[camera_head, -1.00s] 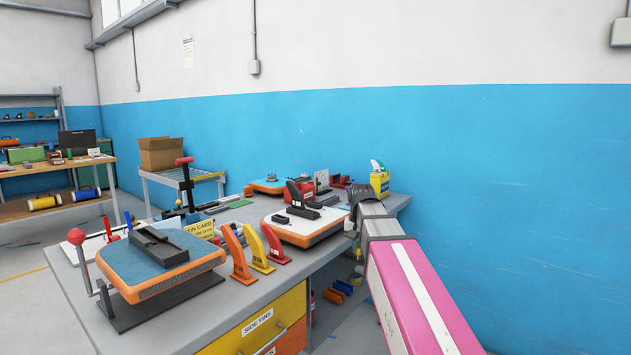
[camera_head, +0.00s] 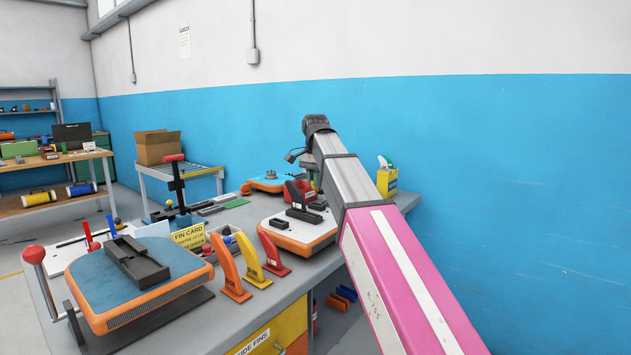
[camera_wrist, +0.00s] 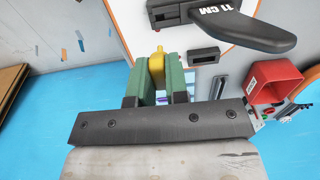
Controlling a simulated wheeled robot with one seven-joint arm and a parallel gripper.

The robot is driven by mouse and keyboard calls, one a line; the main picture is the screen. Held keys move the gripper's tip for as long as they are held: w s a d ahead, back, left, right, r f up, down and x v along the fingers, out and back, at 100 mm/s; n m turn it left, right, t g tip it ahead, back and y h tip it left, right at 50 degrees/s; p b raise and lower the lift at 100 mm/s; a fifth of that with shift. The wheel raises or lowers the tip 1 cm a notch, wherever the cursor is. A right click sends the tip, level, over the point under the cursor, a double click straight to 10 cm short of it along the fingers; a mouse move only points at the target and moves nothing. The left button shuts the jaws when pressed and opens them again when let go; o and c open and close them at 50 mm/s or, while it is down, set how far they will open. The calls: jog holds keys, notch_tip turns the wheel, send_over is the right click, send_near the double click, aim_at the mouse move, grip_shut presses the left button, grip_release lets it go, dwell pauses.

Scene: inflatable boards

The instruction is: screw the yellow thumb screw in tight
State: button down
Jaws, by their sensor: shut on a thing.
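The yellow thumb screw (camera_wrist: 157,62) is pinched between the green fingers of my gripper (camera_wrist: 157,78) in the wrist view. Its lower part is hidden between the fingers. Just beyond it is a white-topped board with an orange rim (camera_head: 300,241). A black fin marked 11 CM (camera_wrist: 245,25) stands on the board, with a black fin box (camera_wrist: 166,14) at its base. A smaller black block (camera_wrist: 205,57) lies to the right of the screw. In the head view my gripper is mostly hidden behind my arm, above the far part of the bench.
A red bin (camera_wrist: 275,82) is right of the board in the wrist view. Orange, yellow and red fins (camera_head: 250,262) stand along the bench's front. A blue-topped board (camera_head: 142,276) in a stand is at left. A yellow container (camera_head: 387,181) stands by the wall.

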jog(key=shift+f, duration=0.2)
jog(key=shift+f, duration=2.75)
jog(key=shift+f, duration=1.55)
jog(key=c, duration=1.1)
grip_release()
jog(key=shift+o, duration=0.2)
jog(key=shift+r, duration=0.1)
notch_tip(320, 180, up, 11)
jog(key=shift+f, duration=0.15)
